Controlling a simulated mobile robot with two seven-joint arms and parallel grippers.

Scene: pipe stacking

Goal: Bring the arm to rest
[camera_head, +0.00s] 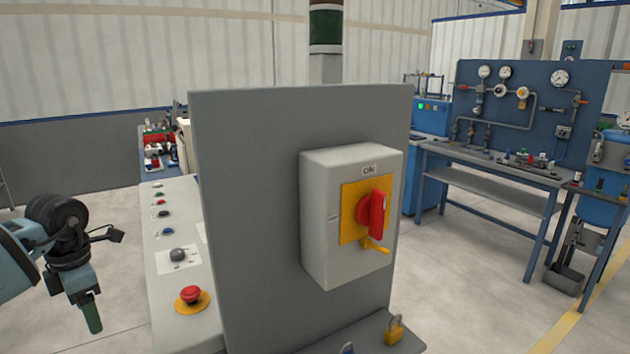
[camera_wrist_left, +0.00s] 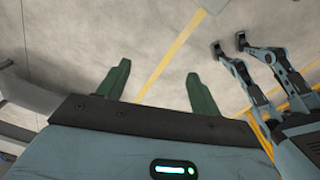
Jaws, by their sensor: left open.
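My left gripper (camera_head: 92,314) hangs at the lower left of the head view, with its green fingertip pointing down. It is in free air, to the left of the sloped control console (camera_head: 165,262) and apart from it. In the left wrist view its two green fingers (camera_wrist_left: 160,85) are spread apart with nothing between them and bare floor beyond. My left arm (camera_head: 15,262) comes in from the left edge. My right gripper cannot be made out in either view.
A grey panel (camera_head: 250,200) stands close in front, bearing a switch box (camera_head: 318,225) with a red handle (camera_head: 375,212). A red push button (camera_head: 191,293) tops the console. A yellow padlock (camera_head: 395,331) is low. A gauge bench (camera_head: 490,168) stands at right. Floor at left is clear.

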